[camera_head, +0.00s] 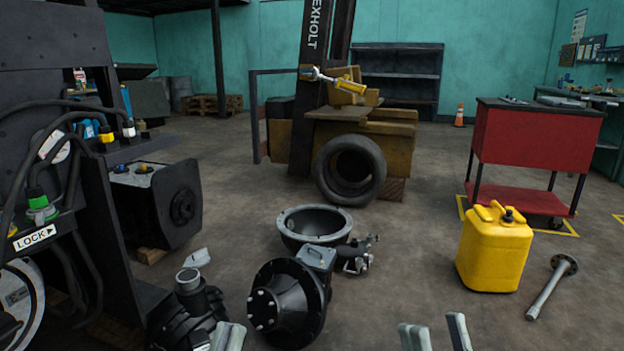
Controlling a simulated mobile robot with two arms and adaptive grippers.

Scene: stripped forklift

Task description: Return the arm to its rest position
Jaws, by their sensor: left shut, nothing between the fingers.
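My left gripper (228,337) shows at the bottom edge, left of centre, with its pale fingertips together and nothing held. My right gripper (438,334) shows at the bottom edge, right of centre. Its two pale fingertips stand apart with only floor visible between them. The rest of both grippers is cut off by the lower edge. The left fingertips are just left of a black round housing (288,305) in the picture; I cannot tell whether they touch it.
A black forklift body (50,75) with hoses fills the left side. A metal bowl (315,225), a yellow can (495,248) and a steel shaft (552,287) are on the floor. A red cart (525,145) stands at right.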

